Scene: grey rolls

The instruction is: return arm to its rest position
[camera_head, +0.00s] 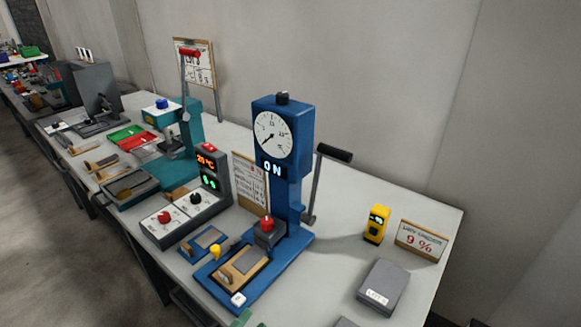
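Neither of my grippers nor my arms can be made out in the head view. A blue press (289,200) stands on the grey table (420,208). It has a round dial (272,135) and a lit "ON" display (272,168). Its grey lever (315,187) rises on the right side and ends in a black handle (334,153). A red knob (266,224) sits above a tan plate (242,266) on the press base. A teal press (200,130) farther back has an upright lever with a red handle (190,53).
A grey control box (184,215) with a "20 °C" display stands left of the blue press. Bare table lies between press and meter.

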